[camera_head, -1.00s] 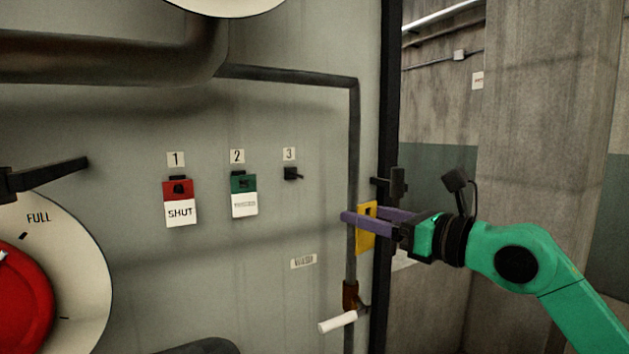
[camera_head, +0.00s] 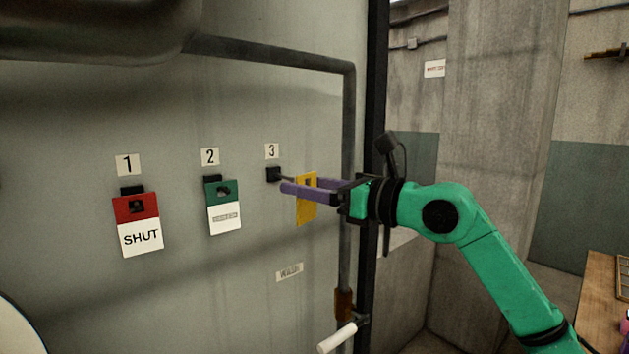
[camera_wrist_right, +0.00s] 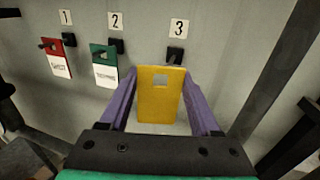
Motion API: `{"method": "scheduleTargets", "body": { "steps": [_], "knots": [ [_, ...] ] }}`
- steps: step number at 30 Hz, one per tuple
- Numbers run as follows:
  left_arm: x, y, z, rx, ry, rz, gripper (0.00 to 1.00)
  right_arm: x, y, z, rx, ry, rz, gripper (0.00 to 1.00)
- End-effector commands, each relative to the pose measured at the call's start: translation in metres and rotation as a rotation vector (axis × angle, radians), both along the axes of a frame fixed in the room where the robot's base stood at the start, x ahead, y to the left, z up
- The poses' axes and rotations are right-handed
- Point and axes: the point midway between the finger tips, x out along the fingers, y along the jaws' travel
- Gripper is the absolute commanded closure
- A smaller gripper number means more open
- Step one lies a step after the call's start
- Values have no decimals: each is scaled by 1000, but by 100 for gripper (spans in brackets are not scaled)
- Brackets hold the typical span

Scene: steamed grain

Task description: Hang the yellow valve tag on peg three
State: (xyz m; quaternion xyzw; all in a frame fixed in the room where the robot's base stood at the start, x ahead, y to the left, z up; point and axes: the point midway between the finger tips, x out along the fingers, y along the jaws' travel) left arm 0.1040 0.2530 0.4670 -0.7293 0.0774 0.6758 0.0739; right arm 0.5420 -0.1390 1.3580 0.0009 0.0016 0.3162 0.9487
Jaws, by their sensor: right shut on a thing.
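The yellow valve tag (camera_head: 306,207) is held upright between the purple fingers of my right gripper (camera_head: 290,190), a little right of and below peg three (camera_head: 273,174). In the right wrist view the tag (camera_wrist_right: 159,100) shows a square hole near its top, and peg three (camera_wrist_right: 175,56) stands just beyond and above its top edge. The peg is bare, under the label 3 (camera_head: 272,151). The tag and the peg look apart. My left gripper is not in view.
A red and white SHUT tag (camera_head: 138,223) hangs on peg one, and a green and white tag (camera_head: 223,207) on peg two. A vertical pipe (camera_head: 348,140) with a white-handled valve (camera_head: 337,338) runs right of the pegs. A wooden table (camera_head: 602,300) stands at far right.

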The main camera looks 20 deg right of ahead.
Motion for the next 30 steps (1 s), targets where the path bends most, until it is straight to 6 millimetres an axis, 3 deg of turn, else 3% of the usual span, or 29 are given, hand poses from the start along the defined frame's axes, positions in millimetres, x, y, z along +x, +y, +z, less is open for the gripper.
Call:
{"method": "scheduleTargets", "body": {
  "steps": [7, 30],
  "knots": [
    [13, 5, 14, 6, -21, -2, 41, 17, 8, 0, 1, 1, 1, 92],
    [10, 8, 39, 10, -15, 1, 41, 61, 25, -5, 0, -1, 0, 92]
  ]
}}
